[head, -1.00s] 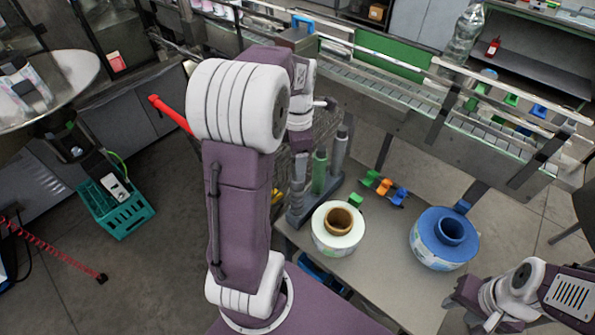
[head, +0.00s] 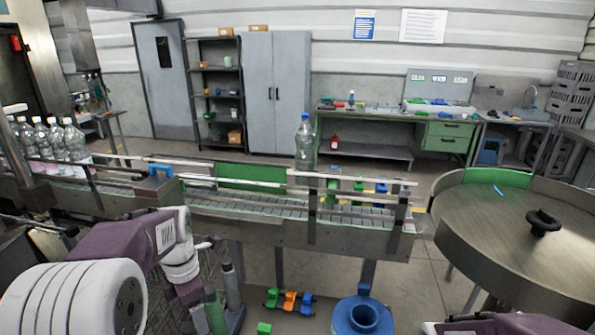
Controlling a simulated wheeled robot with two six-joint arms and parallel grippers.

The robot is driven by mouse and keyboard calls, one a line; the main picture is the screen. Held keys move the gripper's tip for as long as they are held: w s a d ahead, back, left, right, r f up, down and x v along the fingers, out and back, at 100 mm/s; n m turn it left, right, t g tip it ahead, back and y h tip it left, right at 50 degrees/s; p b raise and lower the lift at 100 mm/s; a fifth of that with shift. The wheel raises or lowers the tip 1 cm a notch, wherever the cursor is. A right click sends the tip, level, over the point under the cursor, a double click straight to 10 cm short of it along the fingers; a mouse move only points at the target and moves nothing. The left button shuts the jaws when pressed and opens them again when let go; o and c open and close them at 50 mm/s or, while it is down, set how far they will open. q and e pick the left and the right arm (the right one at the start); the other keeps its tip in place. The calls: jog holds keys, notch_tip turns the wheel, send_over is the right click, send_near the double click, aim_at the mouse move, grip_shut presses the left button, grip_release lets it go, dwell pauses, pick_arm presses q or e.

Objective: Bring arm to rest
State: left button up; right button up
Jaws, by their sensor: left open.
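My left arm comes in from the lower left with a bent purple and white wrist. My left gripper (head: 190,293) hangs below the wrist, in front of the conveyor and beside the upright posts of a stand (head: 231,287). It is open, and I see nothing held; its fingertips are hard to make out against the posts. A piece of my right arm shows at the bottom edge, right of the middle; my right gripper is out of view.
A conveyor (head: 270,208) with rails crosses ahead, carrying a clear bottle (head: 305,145). Several bottles (head: 45,140) stand at its left. A blue reel (head: 362,316) and coloured clips (head: 290,300) lie below. A round metal table (head: 500,235) stands at right.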

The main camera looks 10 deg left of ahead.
pick_arm(q)
jog(key=s+d+f+m, duration=0.4)
jog(key=d+f+m, duration=0.1)
jog(key=m, duration=0.8)
jog(key=s+d+f+m+t, duration=0.1)
jog(key=s+d+f+m, duration=0.3)
jog(key=m, duration=0.9)
jog(key=shift+s+d+f, duration=0.4)
jog(key=shift+d, duration=0.25)
jog(key=shift+a, duration=0.1)
